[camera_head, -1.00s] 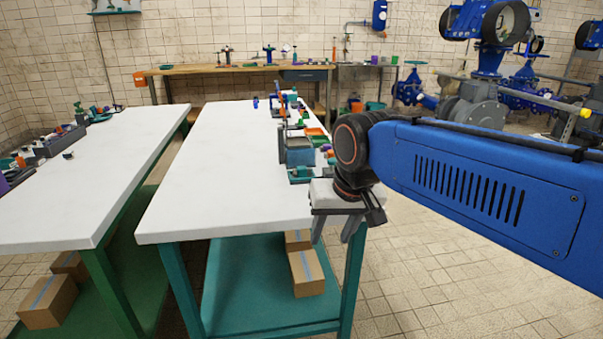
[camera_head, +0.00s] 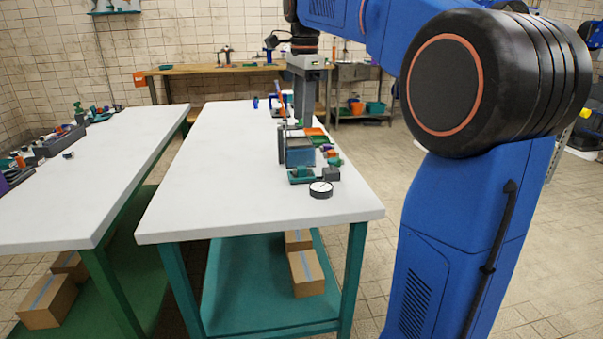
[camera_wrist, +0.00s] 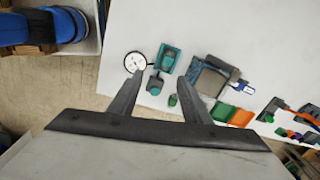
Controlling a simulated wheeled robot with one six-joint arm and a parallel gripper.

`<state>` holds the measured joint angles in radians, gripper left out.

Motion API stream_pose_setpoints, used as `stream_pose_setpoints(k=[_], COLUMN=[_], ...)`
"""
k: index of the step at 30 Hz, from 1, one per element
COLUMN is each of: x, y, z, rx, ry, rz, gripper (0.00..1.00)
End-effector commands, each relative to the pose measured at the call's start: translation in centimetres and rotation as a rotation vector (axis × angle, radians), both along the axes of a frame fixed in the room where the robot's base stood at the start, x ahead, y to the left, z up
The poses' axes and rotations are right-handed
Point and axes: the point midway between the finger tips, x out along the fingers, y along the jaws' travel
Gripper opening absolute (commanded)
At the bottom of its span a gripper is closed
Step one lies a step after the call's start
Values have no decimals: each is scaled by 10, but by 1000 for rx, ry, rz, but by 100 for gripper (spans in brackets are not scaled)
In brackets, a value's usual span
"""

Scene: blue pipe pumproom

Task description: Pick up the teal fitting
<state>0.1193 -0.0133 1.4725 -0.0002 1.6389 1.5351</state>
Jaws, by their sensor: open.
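A teal piece (camera_head: 301,175) lies near the front right of the white table; in the wrist view it is a teal block-like shape (camera_wrist: 168,59). Beside it is a small dark piece (camera_head: 331,174) that looks teal-topped in the wrist view (camera_wrist: 155,84). I cannot tell for sure which of the two is the teal fitting. My gripper (camera_head: 301,121) points down above the table. In the wrist view my gripper (camera_wrist: 162,71) is open and empty, its fingertips apart on either side of the teal pieces in the picture. It appears well above them.
A round white-faced gauge (camera_head: 320,188) lies near the table's front. A blue-grey box (camera_head: 299,152), green and orange trays (camera_head: 316,136) and small parts stand close behind. The left part of the white table (camera_head: 220,165) is clear. A second table (camera_head: 95,170) stands left.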

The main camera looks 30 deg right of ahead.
Motion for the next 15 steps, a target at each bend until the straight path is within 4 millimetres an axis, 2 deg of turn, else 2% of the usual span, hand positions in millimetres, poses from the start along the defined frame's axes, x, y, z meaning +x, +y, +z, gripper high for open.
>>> stream_pose_setpoints(k=[1, 3, 9, 11, 15], x=[12, 21, 34, 35, 34], y=[-4, -8, -12, -13, -12], z=[3, 6, 10, 6, -14], rx=[3, 6, 10, 9, 9], ry=[12, 24, 42, 44, 46], rz=[-48, -109, -194, -199, -199], gripper=[44, 44, 44, 44, 44])
